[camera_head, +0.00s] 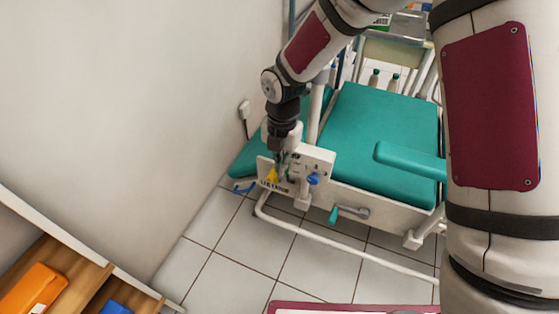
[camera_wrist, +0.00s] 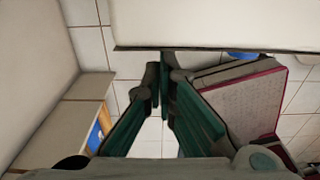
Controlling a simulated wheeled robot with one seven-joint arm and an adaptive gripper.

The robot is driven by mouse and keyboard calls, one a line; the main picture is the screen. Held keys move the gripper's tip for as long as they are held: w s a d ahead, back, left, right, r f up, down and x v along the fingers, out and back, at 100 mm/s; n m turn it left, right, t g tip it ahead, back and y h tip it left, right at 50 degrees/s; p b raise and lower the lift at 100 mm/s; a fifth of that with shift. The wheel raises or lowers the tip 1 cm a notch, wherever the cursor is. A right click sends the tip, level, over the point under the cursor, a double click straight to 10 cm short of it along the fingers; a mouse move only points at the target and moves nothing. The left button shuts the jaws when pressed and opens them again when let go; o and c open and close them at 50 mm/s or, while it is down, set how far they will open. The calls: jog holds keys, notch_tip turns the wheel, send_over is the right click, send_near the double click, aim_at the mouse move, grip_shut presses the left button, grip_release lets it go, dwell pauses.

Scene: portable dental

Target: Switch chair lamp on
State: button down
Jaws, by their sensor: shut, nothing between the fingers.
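The dental chair (camera_head: 382,130) has a teal seat and stands by the wall in the head view. A white control panel (camera_head: 312,162) with a blue knob (camera_head: 313,179) and a label plate with a yellow mark (camera_head: 272,176) is at its near left corner. My gripper (camera_head: 281,158) points down right at this panel, and its fingertips partly hide it. In the wrist view my gripper (camera_wrist: 165,75) has its fingertips together, close to the lower edge of a white panel (camera_wrist: 210,25). I cannot tell whether they touch it. No lamp or lamp switch can be made out clearly.
A crank with a teal handle (camera_head: 335,215) sticks out from the chair's front. A teal armrest (camera_head: 410,160) is at right. A wooden shelf (camera_head: 75,270) with an orange case (camera_head: 32,290) is at lower left. Tiled floor between is clear.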

jog(key=shift+r, duration=0.2)
jog(key=shift+r+p, duration=0.65)
jog(key=shift+p, duration=0.05)
